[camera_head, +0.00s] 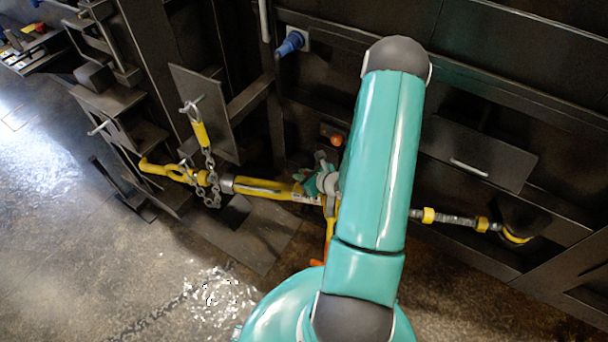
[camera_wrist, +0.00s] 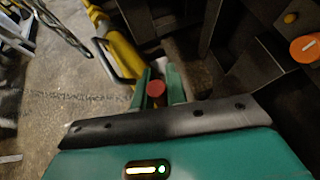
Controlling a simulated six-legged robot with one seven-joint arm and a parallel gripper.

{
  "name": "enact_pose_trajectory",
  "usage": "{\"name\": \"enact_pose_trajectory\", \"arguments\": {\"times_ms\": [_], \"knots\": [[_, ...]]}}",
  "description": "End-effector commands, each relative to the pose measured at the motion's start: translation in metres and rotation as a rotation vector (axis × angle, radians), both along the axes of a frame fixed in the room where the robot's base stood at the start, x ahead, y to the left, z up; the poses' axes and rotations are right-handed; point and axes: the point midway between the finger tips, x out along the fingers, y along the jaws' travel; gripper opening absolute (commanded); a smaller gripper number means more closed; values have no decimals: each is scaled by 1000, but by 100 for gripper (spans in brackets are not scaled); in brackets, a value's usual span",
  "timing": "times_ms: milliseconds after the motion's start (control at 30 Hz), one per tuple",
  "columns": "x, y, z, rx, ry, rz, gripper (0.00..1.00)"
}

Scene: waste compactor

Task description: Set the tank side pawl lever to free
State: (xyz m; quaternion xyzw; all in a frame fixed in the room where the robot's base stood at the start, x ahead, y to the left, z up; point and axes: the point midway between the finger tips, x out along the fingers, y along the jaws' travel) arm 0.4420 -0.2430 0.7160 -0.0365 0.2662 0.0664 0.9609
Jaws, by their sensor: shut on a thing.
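A yellow ratchet turnbuckle (camera_head: 262,187) lies across the lower side of the dark steel structure; its yellow body also shows in the wrist view (camera_wrist: 120,50). My gripper (camera_head: 322,183) is at its ratchet part, partly hidden behind my arm. In the wrist view my green fingers (camera_wrist: 160,84) are closed around a small round red knob (camera_wrist: 156,88), which appears to be the end of the pawl lever. The lever's shaft and its exact setting are hidden by the fingers. A yellow handle (camera_head: 330,228) with an orange end hangs below the ratchet.
A chain (camera_head: 210,175) and yellow hooks hang at the turnbuckle's left end. A rod with a yellow hook (camera_head: 515,236) runs off to the right. An orange disc (camera_wrist: 305,47) is at right in the wrist view. The floor (camera_head: 60,240) at lower left is open.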

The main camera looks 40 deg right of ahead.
Motion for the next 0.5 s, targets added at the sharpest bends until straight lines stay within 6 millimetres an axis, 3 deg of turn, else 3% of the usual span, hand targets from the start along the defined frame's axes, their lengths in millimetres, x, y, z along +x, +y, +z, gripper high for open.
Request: {"name": "enact_pose_trajectory", "arguments": {"times_ms": [367, 400, 500], "knots": [[-1, -2, 0, -4, 5, -3, 0], [-1, -2, 0, -4, 5, -4, 22], [0, -1, 0, -4, 4, -3, 36]]}}
